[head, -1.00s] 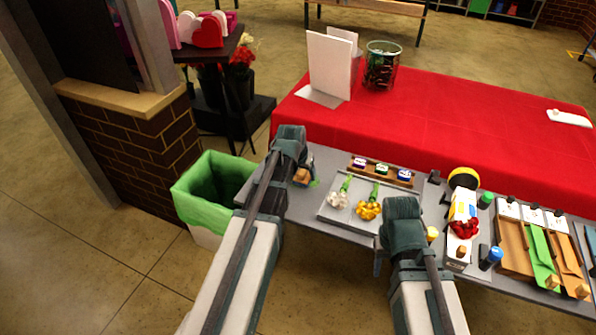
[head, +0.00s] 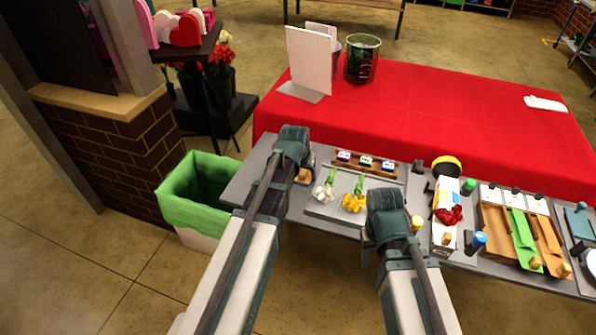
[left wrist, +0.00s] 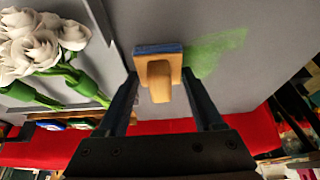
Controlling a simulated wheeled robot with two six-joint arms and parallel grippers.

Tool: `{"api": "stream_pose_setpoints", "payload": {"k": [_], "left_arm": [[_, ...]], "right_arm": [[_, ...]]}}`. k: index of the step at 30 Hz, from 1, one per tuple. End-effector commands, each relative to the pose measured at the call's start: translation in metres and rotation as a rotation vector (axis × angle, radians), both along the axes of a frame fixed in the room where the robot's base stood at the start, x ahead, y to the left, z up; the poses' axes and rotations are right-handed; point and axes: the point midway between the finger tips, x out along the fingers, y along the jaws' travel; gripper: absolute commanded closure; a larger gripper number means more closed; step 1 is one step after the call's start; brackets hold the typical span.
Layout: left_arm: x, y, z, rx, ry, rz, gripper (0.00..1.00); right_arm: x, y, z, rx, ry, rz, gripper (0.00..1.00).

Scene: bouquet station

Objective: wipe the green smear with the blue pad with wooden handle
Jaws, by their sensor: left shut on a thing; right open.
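My left gripper (left wrist: 161,82) is shut on the blue pad with wooden handle. The pad's wooden block and handle (left wrist: 159,82) sit between the fingertips, with a blue edge along the far side. In the head view the wooden handle (head: 303,175) shows beside my left gripper (head: 301,172), over the left part of the grey table. The green smear (left wrist: 222,48) is a pale streak on the grey surface, just right of the pad in the left wrist view. Part of it may be hidden under the pad. My right gripper (head: 368,240) is open near the table's front edge, its fingers mostly hidden.
A tray (head: 318,210) with white flowers (left wrist: 35,45) and yellow flowers (head: 353,203) lies right of the left gripper. A rack of small jars (head: 367,163) stands behind it. A green-lined bin (head: 190,205) stands left of the table. A red-covered table (head: 430,115) is behind.

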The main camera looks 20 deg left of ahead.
Motion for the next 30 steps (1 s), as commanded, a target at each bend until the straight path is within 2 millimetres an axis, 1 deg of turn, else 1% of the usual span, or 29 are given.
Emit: {"api": "stream_pose_setpoints", "payload": {"k": [1, 5, 13, 19, 23, 30], "left_arm": [[-0.001, -0.004, -0.002, -0.005, 0.005, -0.002, 0.76], [-0.002, -0.004, -0.001, -0.007, 0.006, -0.002, 0.76], [-0.017, -0.004, 0.0, -0.007, 0.008, -0.003, 0.77], [-0.017, -0.002, 0.0, -0.006, 0.007, -0.003, 0.77], [-0.016, 0.004, 0.0, -0.006, 0.007, 0.0, 0.77], [-0.014, 0.025, -0.002, -0.004, 0.005, 0.003, 0.77]], "right_arm": [[0.0, 0.0, -0.001, 0.0, 0.0, 0.0, 0.5], [0.0, 0.0, -0.001, 0.0, 0.0, 0.0, 0.5], [0.0, 0.0, 0.001, 0.0, 0.0, 0.0, 0.5], [0.0, 0.0, 0.001, 0.0, 0.0, 0.0, 0.5], [0.0, 0.0, 0.0, 0.0, 0.0, 0.0, 0.5], [0.0, 0.0, -0.001, 0.0, 0.0, 0.0, 0.5]]}}
